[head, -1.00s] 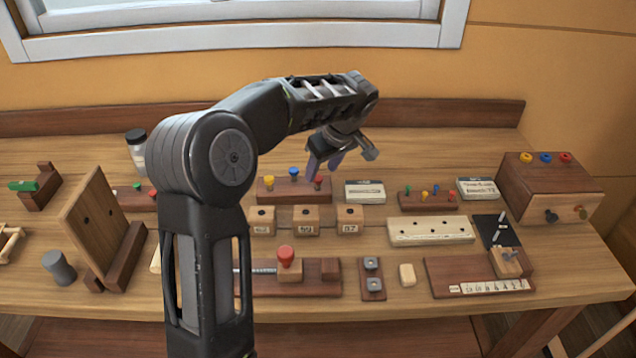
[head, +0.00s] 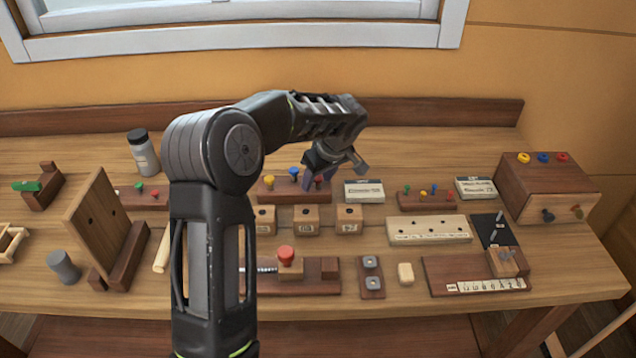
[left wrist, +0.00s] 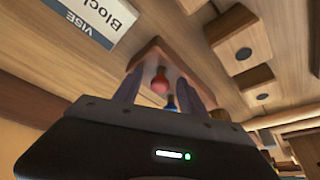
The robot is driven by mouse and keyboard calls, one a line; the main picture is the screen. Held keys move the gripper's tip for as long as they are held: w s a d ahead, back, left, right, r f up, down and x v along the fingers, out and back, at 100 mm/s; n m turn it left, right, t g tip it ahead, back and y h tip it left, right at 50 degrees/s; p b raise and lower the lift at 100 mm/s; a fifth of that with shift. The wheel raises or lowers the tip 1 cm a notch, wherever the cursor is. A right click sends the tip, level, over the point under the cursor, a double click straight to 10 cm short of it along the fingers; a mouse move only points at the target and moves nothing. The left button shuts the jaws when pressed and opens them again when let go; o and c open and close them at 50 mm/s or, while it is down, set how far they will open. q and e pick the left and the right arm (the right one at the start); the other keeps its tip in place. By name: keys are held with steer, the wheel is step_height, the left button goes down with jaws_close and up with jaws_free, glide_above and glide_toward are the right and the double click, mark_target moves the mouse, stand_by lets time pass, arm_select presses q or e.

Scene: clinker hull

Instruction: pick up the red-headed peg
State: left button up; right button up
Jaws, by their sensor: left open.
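The red-headed peg (head: 319,179) stands at the right end of a dark wooden rack (head: 264,196), with a blue-headed peg (head: 293,172) and a yellow-headed peg (head: 269,181) to its left. My left gripper (head: 314,180) is over that end of the rack, fingers pointing down and partly covering the red head. In the left wrist view the red head (left wrist: 160,83) shows between the two open fingers (left wrist: 166,90), apart from both, with the blue head (left wrist: 170,103) behind it. My right gripper is in neither view.
Numbered wooden blocks (head: 306,220) stand in front of the rack. A labelled box (head: 363,191) is close on its right. A red knob (head: 286,254) sits on a slide nearer the front. Another peg rack (head: 426,201) stands farther right.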

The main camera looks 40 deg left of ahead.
arm_select(q)
steer(key=shift+c, duration=0.6)
jaws_close()
